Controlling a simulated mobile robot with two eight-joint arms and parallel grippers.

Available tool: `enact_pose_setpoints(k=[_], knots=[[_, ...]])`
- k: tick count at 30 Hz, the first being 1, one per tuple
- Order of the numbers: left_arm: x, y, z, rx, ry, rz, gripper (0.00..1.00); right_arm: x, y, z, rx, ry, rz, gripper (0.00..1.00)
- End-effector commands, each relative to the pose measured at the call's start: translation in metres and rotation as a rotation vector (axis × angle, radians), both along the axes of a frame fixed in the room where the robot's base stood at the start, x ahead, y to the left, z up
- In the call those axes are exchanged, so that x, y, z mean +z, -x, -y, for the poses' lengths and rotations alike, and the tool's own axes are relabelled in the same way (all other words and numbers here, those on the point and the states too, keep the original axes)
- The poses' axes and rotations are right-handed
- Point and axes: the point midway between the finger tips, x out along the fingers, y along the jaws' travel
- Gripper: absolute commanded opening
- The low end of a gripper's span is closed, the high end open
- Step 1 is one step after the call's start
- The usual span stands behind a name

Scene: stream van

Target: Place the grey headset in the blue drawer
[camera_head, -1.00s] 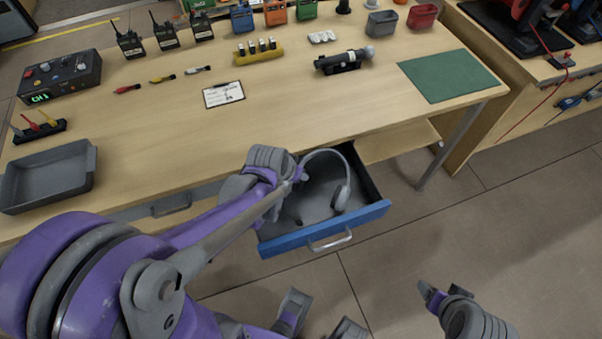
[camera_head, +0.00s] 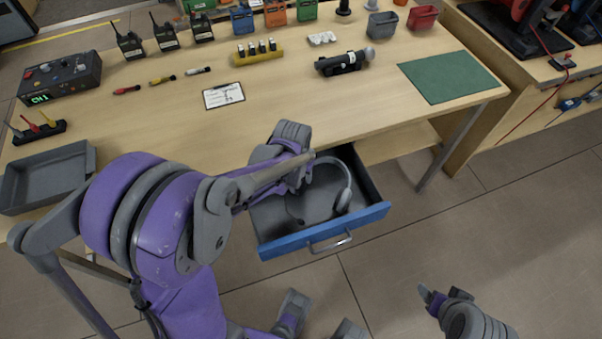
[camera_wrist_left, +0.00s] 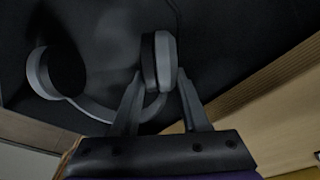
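The blue drawer (camera_head: 285,245) is pulled out from under the table, its grey tray open to view. The grey headset (camera_head: 346,192) is inside the drawer's outline, with its band and one ear cup visible beside my left gripper (camera_head: 307,183). In the left wrist view the near ear cup (camera_wrist_left: 162,62) sits between the fingertips of my left gripper (camera_wrist_left: 160,75), which appear closed on its sides. The other ear cup (camera_wrist_left: 42,72) is free at the left. Whether the headset touches the drawer floor is unclear. My right gripper (camera_head: 443,296) is empty, fingers apart, over the floor.
The wooden table (camera_head: 290,110) carries a grey tray (camera_head: 45,180) at left, a clipboard (camera_head: 223,95), a black cylinder device (camera_head: 340,63) and a green mat (camera_head: 452,75). Radios and small bins stand at the back. A table leg (camera_head: 450,145) is right of the drawer.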

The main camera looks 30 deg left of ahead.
Motion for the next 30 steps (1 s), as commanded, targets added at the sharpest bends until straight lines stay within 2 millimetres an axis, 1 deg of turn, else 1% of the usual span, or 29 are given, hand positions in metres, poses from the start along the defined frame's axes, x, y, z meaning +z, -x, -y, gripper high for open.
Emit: enact_pose_setpoints(k=[1,3,5,13,17,20,27,30], knots=[[-0.001,0.0,0.0,0.0,0.0,0.0,0.52,-0.001,0.0,0.0,0.0,0.0,0.0,0.75],[0.0,0.0,0.0,0.0,0.0,0.0,0.64,0.0,0.0,0.0,0.0,0.0,0.0,0.75],[0.0,0.0,0.0,0.0,0.0,0.0,0.75,0.0,0.0,0.0,0.0,0.0,0.0,0.75],[0.0,0.0,0.0,0.0,0.0,0.0,0.75,0.0,0.0,0.0,0.0,0.0,0.0,0.75],[0.008,0.001,0.0,0.0,0.0,0.001,0.75,0.004,0.0,0.0,0.0,0.0,0.001,0.75],[0.023,0.004,0.0,0.0,0.0,0.001,0.75,0.007,-0.001,0.0,0.0,0.0,0.002,0.75],[0.075,0.014,0.001,0.0,0.0,0.001,0.75,0.018,-0.002,0.0,0.0,0.0,0.006,0.75],[0.094,0.018,0.001,0.0,0.0,0.0,0.75,0.021,-0.003,0.0,0.0,0.0,0.007,0.75]])
